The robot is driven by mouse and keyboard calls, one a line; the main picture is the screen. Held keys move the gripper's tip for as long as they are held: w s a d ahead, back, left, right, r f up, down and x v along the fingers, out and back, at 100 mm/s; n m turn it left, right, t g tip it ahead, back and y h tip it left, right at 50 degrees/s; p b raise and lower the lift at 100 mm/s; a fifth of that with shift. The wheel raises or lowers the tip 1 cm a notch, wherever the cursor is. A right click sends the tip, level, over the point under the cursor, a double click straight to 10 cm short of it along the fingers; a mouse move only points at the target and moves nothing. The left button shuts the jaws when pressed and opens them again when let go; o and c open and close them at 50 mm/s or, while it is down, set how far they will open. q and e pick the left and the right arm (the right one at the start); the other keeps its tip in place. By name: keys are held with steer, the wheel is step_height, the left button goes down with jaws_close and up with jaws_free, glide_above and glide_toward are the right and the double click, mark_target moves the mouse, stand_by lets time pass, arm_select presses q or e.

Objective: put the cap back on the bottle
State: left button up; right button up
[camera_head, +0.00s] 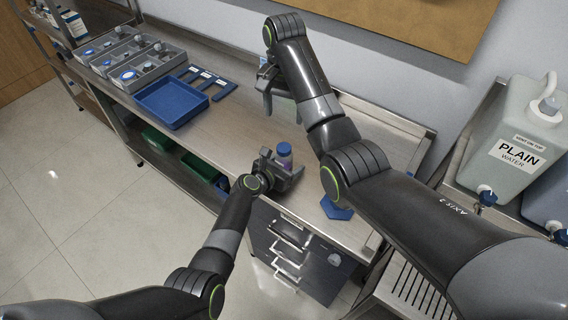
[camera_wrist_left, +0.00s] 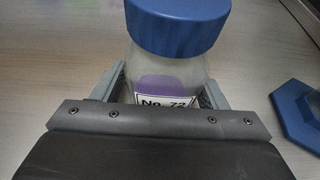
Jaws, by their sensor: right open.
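In the head view the bottle (camera_head: 284,161) stands near the front edge of the bench. The blue cap (camera_wrist_left: 178,27) sits on its mouth and also shows in the head view (camera_head: 285,148). My left gripper (camera_head: 281,170) has a finger on each side of the bottle's lower body, seemingly touching it; its fingers also show in the left wrist view (camera_wrist_left: 162,92). My right gripper (camera_head: 281,103) is open and empty, behind the bottle towards the wall, fingers pointing down.
A blue hexagonal piece (camera_head: 336,209) lies on the bench right of the bottle. A blue tray (camera_head: 171,103), blue labelled strips (camera_head: 206,80) and grey bins (camera_head: 147,70) stand to the left. A plain water container (camera_head: 518,140) stands far right. Bench between tray and bottle is clear.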

arm_select(q)
steer(key=shift+s+a+r+p, duration=0.25)
steer(key=shift+s+a+p, duration=0.05)
steer(key=shift+s+a, duration=0.1)
steer(key=p+v, duration=0.1)
steer(key=v, duration=0.4)
steer(key=shift+s+p, duration=0.1)
steer(key=shift+p, duration=0.25)
steer(key=v, duration=1.1)
